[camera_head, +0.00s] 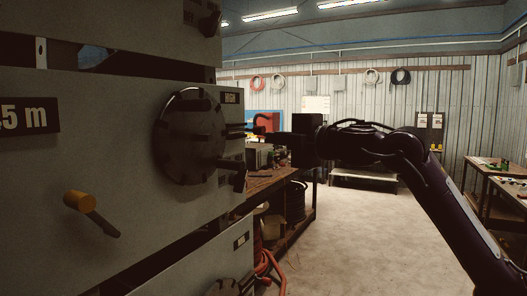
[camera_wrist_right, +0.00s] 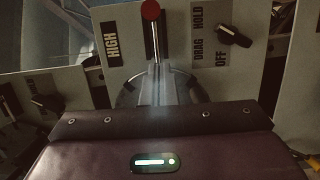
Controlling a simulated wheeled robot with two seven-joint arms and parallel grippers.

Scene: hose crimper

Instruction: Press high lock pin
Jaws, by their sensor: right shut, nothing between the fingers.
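In the right wrist view a HIGH label (camera_wrist_right: 112,43) is on a pale grey panel. A metal rod with a red ball knob (camera_wrist_right: 150,9) stands beside the label, to its right. A separate lock pin cannot be made out. My right gripper (camera_wrist_right: 157,70) is shut and empty, its fingertips in front of the rod's lower part; contact cannot be told. They hide what lies behind them. In the head view my right gripper (camera_head: 258,134) reaches in from the right, level with a black round disc (camera_head: 190,136) on the panel. My left gripper is not in view.
A black DRAG/HOLD/OFF knob (camera_wrist_right: 234,37) sits right of the rod. In the head view an orange-tipped crank (camera_head: 79,200) sticks out of the large grey panel (camera_head: 110,105). A workbench (camera_head: 268,183) stands behind. The floor (camera_head: 350,240) is clear.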

